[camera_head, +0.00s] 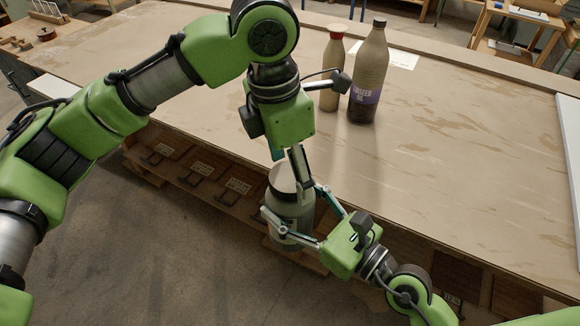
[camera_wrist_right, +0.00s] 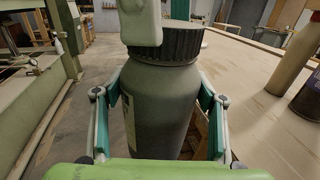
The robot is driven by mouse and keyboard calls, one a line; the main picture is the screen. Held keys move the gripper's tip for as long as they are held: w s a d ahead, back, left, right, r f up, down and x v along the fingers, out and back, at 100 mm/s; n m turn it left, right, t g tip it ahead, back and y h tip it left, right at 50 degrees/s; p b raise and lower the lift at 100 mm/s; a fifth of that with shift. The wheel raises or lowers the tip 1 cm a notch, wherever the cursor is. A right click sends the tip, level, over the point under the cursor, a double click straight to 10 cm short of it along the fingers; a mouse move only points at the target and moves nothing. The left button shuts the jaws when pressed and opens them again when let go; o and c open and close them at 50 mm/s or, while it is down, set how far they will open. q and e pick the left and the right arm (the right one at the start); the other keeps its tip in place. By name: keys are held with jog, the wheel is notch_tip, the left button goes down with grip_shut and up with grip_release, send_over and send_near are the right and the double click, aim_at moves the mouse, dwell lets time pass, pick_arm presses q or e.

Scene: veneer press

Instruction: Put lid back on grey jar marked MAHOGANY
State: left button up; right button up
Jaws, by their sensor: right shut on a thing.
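The grey jar (camera_head: 289,222) is in front of the bench's near edge in the head view. My right gripper (camera_head: 291,201) is shut around its body; in the right wrist view, teal pads press both sides of the jar (camera_wrist_right: 160,105). A dark ribbed lid (camera_wrist_right: 175,43) sits level on the jar's top; whether it is fully tightened I cannot tell. My left gripper (camera_head: 289,172) points down from above at the lid, one pale finger overlapping it in the right wrist view. Its other finger is mostly hidden, so its grip is unclear. A pale label edge shows on the jar, unreadable.
A tall bottle with a purple label (camera_head: 368,75) and a smaller red-capped bottle (camera_head: 332,70) stand on the bench (camera_head: 450,120) behind my grippers. A shelf with labelled compartments (camera_head: 200,168) runs below the bench edge. The right half of the bench top is largely clear.

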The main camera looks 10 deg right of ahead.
pick_arm(q)
jog(key=shift+r, duration=0.1)
jog(key=shift+s+r, duration=0.1)
jog(key=shift+r, duration=2.05)
jog(key=shift+o, duration=0.2)
